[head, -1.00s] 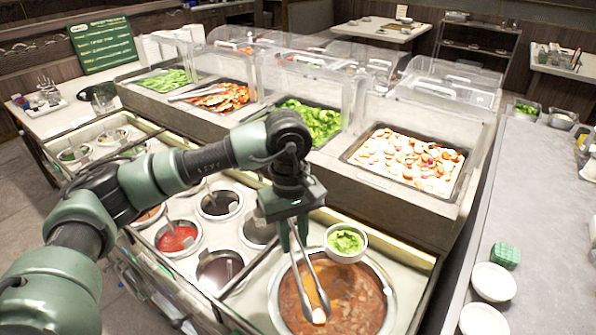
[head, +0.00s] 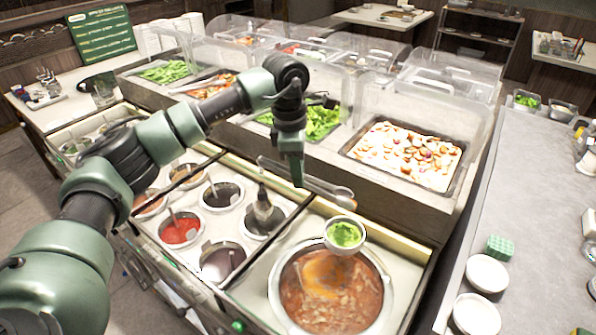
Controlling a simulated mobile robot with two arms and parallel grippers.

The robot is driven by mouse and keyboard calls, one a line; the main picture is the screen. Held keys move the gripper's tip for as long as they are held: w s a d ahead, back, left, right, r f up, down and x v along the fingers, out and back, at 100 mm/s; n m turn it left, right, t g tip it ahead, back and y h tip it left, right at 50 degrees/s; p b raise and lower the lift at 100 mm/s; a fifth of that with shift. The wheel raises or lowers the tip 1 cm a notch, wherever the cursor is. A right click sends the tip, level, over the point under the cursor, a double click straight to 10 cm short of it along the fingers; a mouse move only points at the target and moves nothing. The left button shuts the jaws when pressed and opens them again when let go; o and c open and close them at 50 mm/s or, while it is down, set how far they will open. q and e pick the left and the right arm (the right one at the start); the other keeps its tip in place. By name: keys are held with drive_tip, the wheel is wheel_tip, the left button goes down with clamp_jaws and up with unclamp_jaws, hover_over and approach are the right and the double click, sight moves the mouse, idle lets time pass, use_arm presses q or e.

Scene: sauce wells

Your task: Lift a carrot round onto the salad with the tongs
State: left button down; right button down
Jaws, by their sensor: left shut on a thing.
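My left gripper (head: 292,172) is shut on the metal tongs (head: 318,184). The tongs lie nearly level in the air, with their tips toward the right, between the serving trays and the soup well. I cannot tell whether a carrot round is between the tips. The salad, a small bowl of green leaves (head: 345,235), stands at the back rim of the soup well, below and close to the tips in the picture. A tray of pale and orange rounds (head: 400,152) is behind, under a clear guard. My right gripper is not in view.
The soup well (head: 376,300) holds brown-orange soup with a brighter orange patch. Sauce wells, such as the red one (head: 180,231), sit to its left. Clear guards (head: 425,112) rise over the trays. White bowls (head: 487,272) and a green sponge (head: 499,247) are on the right counter.

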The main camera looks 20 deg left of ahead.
use_arm(q)
drive_tip(key=shift+f, duration=0.1)
wheel_tip(320, 180, down, 9)
drive_tip(key=b, duration=0.5)
idle(0.3)
drive_tip(key=c, duration=1.7)
unclamp_jaws()
wheel_tip(320, 180, up, 10)
drive_tip(key=p, duration=0.5)
drive_tip(key=shift+p, duration=0.35)
